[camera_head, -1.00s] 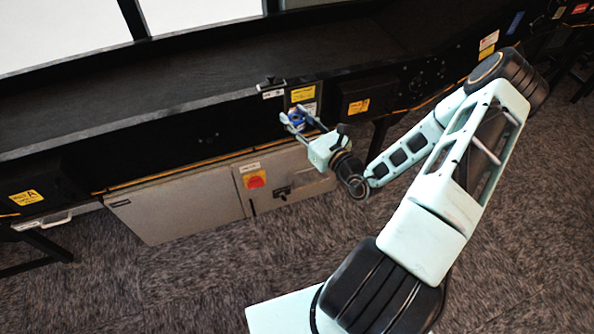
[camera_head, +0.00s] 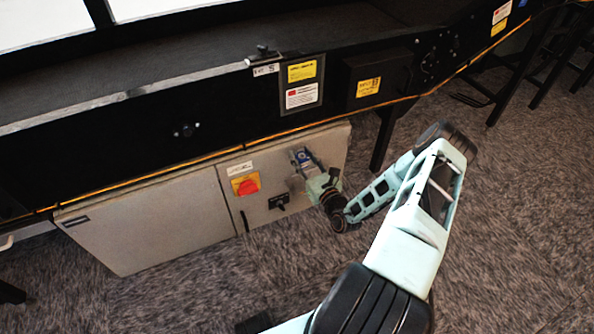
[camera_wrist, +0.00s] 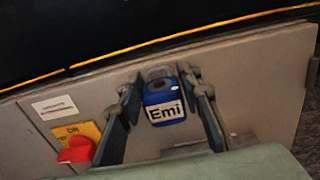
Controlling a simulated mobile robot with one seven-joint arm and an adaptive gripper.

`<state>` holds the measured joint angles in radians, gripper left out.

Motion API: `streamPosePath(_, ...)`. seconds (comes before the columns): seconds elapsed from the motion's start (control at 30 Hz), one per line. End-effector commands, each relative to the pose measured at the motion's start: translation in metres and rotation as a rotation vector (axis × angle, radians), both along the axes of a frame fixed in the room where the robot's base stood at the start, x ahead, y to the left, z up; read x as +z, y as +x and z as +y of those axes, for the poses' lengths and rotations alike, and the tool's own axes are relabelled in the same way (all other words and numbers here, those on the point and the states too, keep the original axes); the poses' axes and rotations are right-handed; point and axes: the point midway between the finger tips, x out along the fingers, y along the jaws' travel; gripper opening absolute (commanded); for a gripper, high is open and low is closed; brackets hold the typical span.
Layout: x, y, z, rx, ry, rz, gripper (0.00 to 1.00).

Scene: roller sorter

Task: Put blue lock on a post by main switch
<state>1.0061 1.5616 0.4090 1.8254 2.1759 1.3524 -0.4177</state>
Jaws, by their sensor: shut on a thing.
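The blue lock (camera_wrist: 164,97) has a white label reading "Emi" and a grey shackle at its top. My gripper (camera_wrist: 165,88) is shut on it, one finger at each side, as the wrist view shows. In the head view my gripper (camera_head: 301,158) holds the lock in front of the grey cabinet's right door. The main switch (camera_head: 245,186) is a red knob on a yellow plate, left of my gripper; it also shows in the wrist view (camera_wrist: 76,149). I cannot make out a post.
The grey cabinet (camera_head: 150,222) hangs under the black conveyor side (camera_head: 130,148). A black box with a yellow label (camera_head: 368,87) juts out above and right of my gripper.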

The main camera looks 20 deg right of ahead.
Motion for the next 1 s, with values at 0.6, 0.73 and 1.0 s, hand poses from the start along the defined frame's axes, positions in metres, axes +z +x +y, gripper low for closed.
streamPosePath(0.6,-0.054,0.001,-0.008,-0.027,-0.004,0.003,0.05)
streamPosePath(0.73,-0.064,0.001,-0.008,-0.027,-0.004,0.003,0.05)
streamPosePath(1.0,-0.082,0.001,-0.009,-0.027,-0.004,0.002,0.05)
